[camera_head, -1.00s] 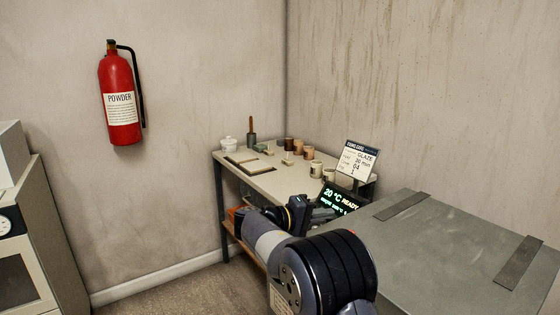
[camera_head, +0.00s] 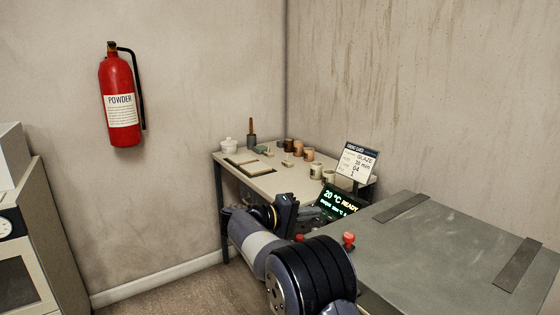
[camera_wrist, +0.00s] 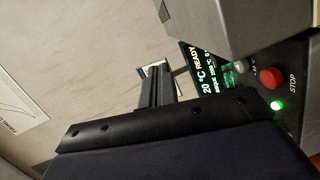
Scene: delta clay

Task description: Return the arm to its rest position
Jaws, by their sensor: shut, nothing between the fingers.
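My arm shows at the bottom centre of the head view, bent in front of the grey-topped unit and the far table. My gripper (camera_wrist: 160,88) shows in the wrist view as dark fingers held together, with nothing between them. In the head view its tip lies near the control panel and is hard to make out. The control panel (camera_head: 340,202) has a lit display reading 20 °C READY. The same panel (camera_wrist: 204,72) is beside my fingers in the wrist view; I cannot tell whether they touch.
The grey-topped unit (camera_head: 440,245) stands close on the right. A red STOP button (camera_wrist: 271,77) and a green light (camera_wrist: 277,106) are on the panel. A fire extinguisher (camera_head: 121,95) hangs at left.

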